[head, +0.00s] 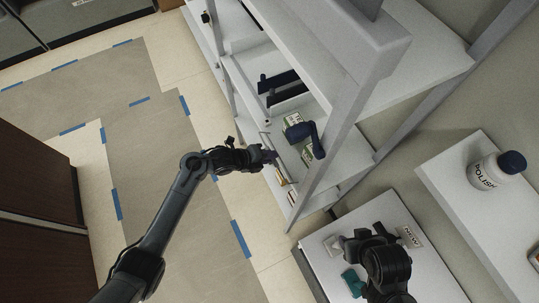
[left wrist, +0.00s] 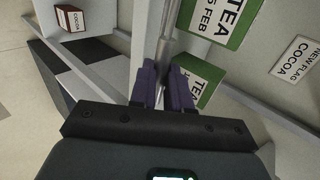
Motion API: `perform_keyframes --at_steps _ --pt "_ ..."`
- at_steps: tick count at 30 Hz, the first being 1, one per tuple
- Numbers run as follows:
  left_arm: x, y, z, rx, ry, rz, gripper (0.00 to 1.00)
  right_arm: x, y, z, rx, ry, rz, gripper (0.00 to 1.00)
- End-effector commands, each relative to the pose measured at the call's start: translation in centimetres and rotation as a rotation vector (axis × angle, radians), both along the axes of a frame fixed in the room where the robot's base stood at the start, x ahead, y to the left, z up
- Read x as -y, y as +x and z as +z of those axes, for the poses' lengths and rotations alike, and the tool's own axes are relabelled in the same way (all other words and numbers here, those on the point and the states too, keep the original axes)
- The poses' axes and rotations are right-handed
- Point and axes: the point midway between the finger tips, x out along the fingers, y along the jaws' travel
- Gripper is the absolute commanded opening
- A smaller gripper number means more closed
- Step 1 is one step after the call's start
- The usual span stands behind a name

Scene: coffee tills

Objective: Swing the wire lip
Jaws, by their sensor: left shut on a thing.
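The wire lip (left wrist: 168,35) shows in the left wrist view as a grey metal rod running up from between my left fingers. My left gripper (left wrist: 164,88) is shut on it. Green-and-white tea boxes (left wrist: 228,18) stand just behind and right of the rod in the wrist view. My right gripper (head: 355,246) is over a white surface at the lower right, and its jaws are unclear.
A cocoa box (left wrist: 70,19) and a "NEW FLAG COCOA" card (left wrist: 295,59) lie to either side. A dark blue object (head: 314,140) is by the shelf boxes. A teal item (head: 352,281) lies near my right gripper.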

Motion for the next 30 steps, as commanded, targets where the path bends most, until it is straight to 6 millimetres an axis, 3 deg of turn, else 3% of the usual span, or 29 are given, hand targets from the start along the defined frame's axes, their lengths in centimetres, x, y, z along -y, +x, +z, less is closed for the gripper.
perform_keyframes --at_steps 4,30 --pt "-0.7 -0.4 -1.2 -0.005 0.004 0.000 0.00 0.0 0.0 -0.6 0.000 0.000 0.000 0.43" --pt "-1.3 -0.8 -2.6 -0.004 0.002 -0.001 0.00 0.2 0.0 -1.8 0.000 -0.008 0.005 0.43"
